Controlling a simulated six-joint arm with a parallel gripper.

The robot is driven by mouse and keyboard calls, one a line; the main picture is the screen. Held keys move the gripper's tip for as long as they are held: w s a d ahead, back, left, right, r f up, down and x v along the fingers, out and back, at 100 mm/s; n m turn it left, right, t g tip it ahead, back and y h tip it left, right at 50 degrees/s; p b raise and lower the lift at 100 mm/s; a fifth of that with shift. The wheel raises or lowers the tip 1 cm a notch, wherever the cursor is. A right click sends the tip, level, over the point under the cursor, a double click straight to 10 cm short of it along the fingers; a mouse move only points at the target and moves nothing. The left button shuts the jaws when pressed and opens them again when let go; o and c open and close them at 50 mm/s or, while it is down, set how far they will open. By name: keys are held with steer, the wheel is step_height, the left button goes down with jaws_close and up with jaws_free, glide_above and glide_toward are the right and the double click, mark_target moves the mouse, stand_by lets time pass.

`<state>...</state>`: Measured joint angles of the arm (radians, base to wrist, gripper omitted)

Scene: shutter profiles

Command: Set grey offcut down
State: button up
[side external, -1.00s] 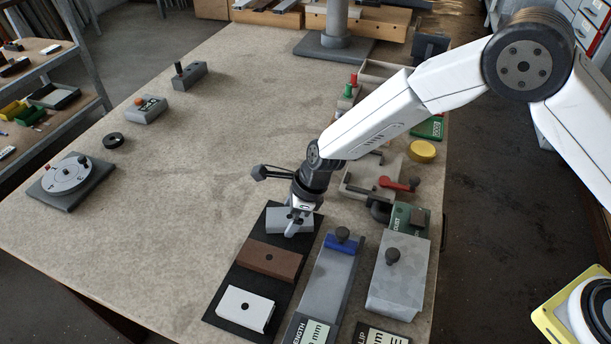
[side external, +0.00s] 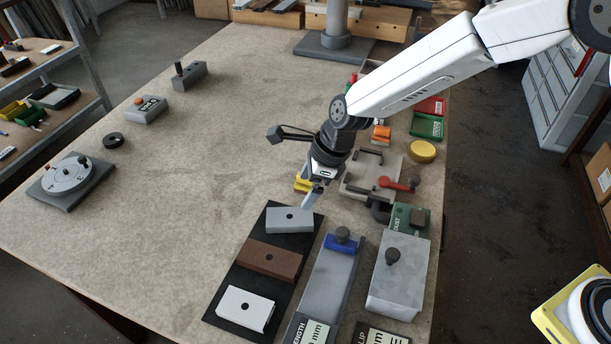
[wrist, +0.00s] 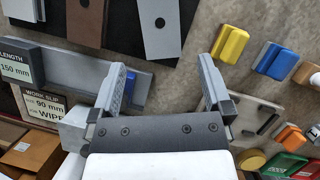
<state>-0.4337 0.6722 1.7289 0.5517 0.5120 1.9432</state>
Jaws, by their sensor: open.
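The grey offcut (side external: 290,219) lies flat at the far end of the black mat (side external: 240,264). It also shows at the top of the wrist view (wrist: 160,28). The brown offcut (side external: 270,260) and the white offcut (side external: 246,307) lie on the same mat, nearer the camera. My gripper (side external: 312,196) is above the table, just beyond and to the right of the grey offcut, and apart from it. In the wrist view my gripper (wrist: 165,85) has its two fingers spread wide with nothing between them.
The long grey gauge with a blue slider (side external: 342,242) and a grey block with a knob (side external: 398,278) stand right of the mat. A fixture with a red handle (side external: 385,183) and a yellow piece (side external: 303,184) are near my gripper. The table's left middle is clear.

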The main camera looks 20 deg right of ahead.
steer(key=shift+v, duration=1.35)
steer(key=shift+d, duration=0.1)
steer(key=s+d+n+h, duration=0.2)
steer(key=s+d+n, duration=0.6)
steer(key=d+n, duration=0.3)
steer(key=s+d+r+n+h, duration=0.1)
steer(key=s+d+n+h, duration=0.1)
steer(key=s+d+n, duration=0.7)
steer(key=d+n, duration=0.2)
steer(key=d, duration=0.3)
steer(key=shift+r+n+t, duration=0.3)
steer(key=shift+t, duration=0.1)
